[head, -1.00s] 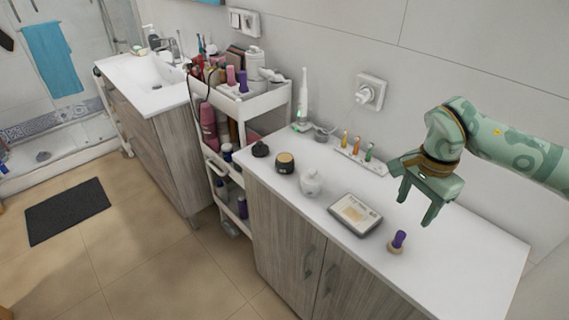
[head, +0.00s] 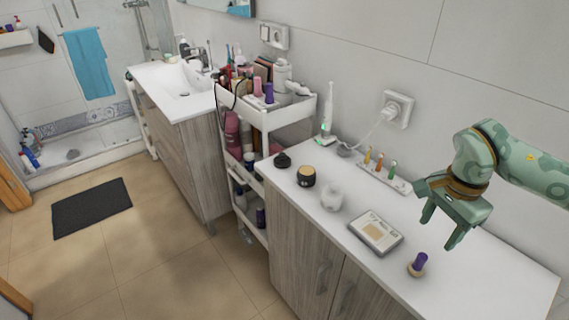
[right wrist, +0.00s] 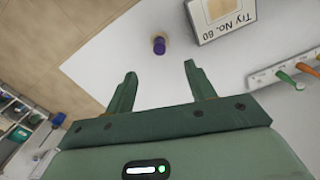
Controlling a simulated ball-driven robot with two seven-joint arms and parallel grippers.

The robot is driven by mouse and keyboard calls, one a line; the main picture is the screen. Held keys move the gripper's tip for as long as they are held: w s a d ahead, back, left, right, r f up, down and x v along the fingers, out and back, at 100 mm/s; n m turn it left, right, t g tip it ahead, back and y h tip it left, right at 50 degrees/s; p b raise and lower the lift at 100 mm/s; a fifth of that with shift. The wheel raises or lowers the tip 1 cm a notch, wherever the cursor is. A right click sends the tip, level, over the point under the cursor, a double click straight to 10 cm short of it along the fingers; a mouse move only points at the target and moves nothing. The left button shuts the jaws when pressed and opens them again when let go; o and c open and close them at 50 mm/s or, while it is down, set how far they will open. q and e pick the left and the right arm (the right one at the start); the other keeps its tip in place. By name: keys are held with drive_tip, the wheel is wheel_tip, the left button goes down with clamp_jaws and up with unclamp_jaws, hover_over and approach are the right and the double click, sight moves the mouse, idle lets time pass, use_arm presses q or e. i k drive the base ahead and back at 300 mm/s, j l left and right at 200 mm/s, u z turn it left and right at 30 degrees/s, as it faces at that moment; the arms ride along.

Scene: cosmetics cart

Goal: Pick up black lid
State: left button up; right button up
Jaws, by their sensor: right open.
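A small black lid (head: 282,160) lies on the white counter at its far left end, beside the cart. Next to it stands a dark jar (head: 306,176) with a tan top. My right gripper (head: 440,231) is open and empty above the right part of the counter, well apart from the black lid. In the right wrist view its two fingers (right wrist: 160,70) are spread with nothing between them. The black lid is not seen there. My left gripper is not in view.
The counter (head: 475,290) also bears a white jar (head: 331,197), a boxed palette (head: 375,233), a purple-topped brush (head: 418,264), a rack of small coloured tools (head: 384,178) and an electric toothbrush (head: 328,112). A loaded white cart (head: 268,120) stands left of it.

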sight(282, 161)
drive_tip(key=i+j+u, duration=0.2)
drive_tip(key=i, duration=0.2)
drive_tip(key=i+j+u, duration=0.4)
drive_tip(key=i, duration=0.4)
